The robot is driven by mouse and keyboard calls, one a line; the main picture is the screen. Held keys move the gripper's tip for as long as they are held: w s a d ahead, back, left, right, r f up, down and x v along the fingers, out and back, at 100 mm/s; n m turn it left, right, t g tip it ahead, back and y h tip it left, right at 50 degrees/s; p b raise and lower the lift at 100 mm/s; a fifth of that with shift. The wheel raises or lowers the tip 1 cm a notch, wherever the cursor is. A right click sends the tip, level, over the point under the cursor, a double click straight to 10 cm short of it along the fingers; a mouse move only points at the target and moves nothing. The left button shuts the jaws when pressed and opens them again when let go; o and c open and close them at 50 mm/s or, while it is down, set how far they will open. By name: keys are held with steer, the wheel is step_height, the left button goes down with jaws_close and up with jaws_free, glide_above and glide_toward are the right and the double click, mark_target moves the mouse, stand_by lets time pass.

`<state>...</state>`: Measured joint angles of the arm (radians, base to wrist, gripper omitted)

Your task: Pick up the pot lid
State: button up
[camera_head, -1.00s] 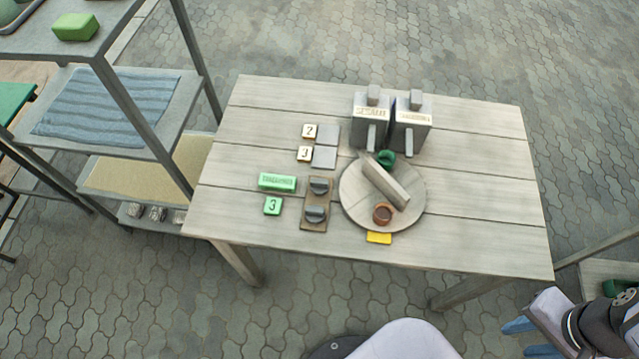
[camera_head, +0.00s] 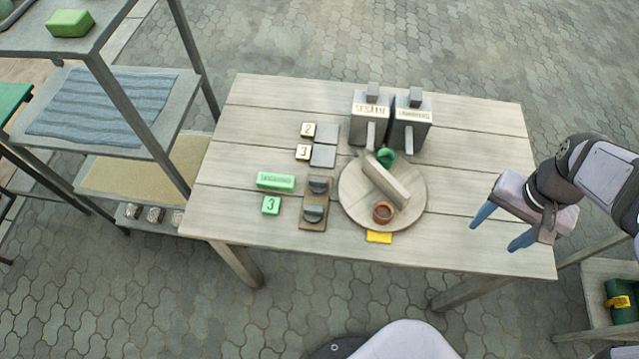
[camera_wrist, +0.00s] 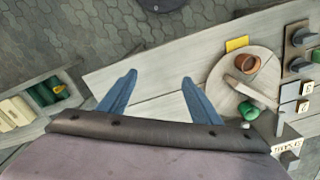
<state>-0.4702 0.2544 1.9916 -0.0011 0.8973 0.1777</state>
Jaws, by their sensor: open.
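No piece is plainly a pot lid in these views. A small brown pot (camera_head: 383,212) stands on a round wooden board (camera_head: 354,206), and it also shows in the wrist view (camera_wrist: 246,64). A green rounded piece (camera_head: 386,157) sits at the board's far edge, and a pale bar (camera_head: 387,183) lies across the board. My gripper (camera_head: 493,236) is open and empty, above the table's right end and well right of the board. In the wrist view its two blue fingers (camera_wrist: 160,76) are spread with nothing between them.
Two grey boxes (camera_head: 409,133) with spouts stand behind the board. Left of it are dark knobs (camera_head: 313,214) on a brown plate and green blocks (camera_head: 276,181). A yellow tag (camera_head: 379,237) lies in front. The table's right part is clear. Shelves (camera_head: 110,115) stand left.

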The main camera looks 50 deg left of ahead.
steer(key=s+a+f+n, duration=0.1)
steer(key=a, duration=0.6)
steer(key=s+a+f+n+b, duration=0.1)
steer(key=a, duration=0.7)
steer(key=s+a+f+n, duration=0.1)
steer(key=a, duration=0.6)
steer(key=shift+s+a, duration=0.3)
steer(key=shift+s, duration=0.1)
steer(key=s+a+f+n, duration=0.2)
steer(key=s+a, duration=0.4)
steer(key=a, duration=0.2)
steer(key=b, duration=0.1)
glide_above(318, 180)
steer(key=shift+s+d+f+n, duration=0.15)
steer(key=shift+f+n, duration=0.15)
steer(key=shift+f, duration=0.45)
steer(key=shift+w+f+p, duration=0.2)
steer(key=shift+f+p, duration=0.95)
steer(key=shift+f, duration=2.5)
steer(key=c, duration=1.1)
